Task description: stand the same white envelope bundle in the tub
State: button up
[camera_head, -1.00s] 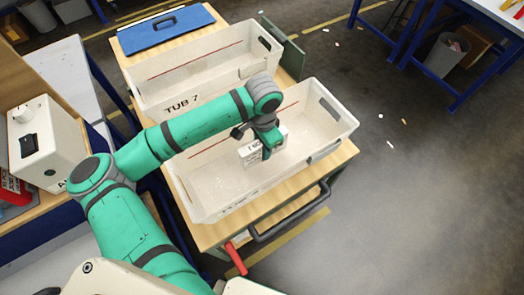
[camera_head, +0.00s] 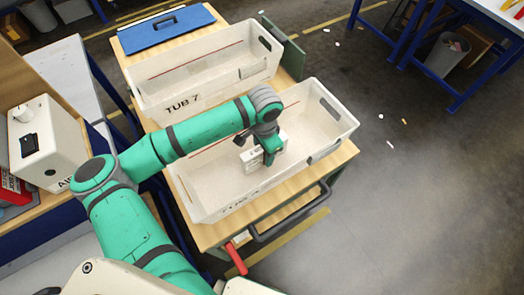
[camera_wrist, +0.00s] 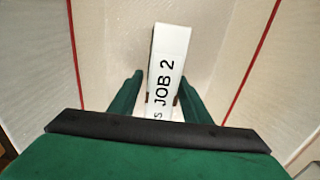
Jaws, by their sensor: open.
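The white envelope bundle (camera_head: 254,159) is inside the nearer white tub (camera_head: 205,212), near the middle of its length. Its long face with "JOB 2" lettering shows in the wrist view (camera_wrist: 165,62). It looks upright, but whether its base rests on the tub floor is hard to tell. My gripper (camera_head: 269,156) is down in the tub over the bundle. In the wrist view its green fingers (camera_wrist: 158,88) are open, one on each side of the bundle. The bundle's lower part is hidden.
A second white tub marked TUB 7 (camera_head: 182,106) stands behind the nearer one on the wooden-topped cart (camera_head: 290,195). A blue clipboard-like board (camera_head: 166,30) lies beyond it. The nearer tub's right part is empty. A black handle (camera_head: 290,215) runs along the cart's front.

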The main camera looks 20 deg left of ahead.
jog(key=shift+r, duration=0.1)
notch_tip(320, 180, up, 12)
jog(key=shift+r, duration=0.1)
dwell(0.4)
dwell(0.4)
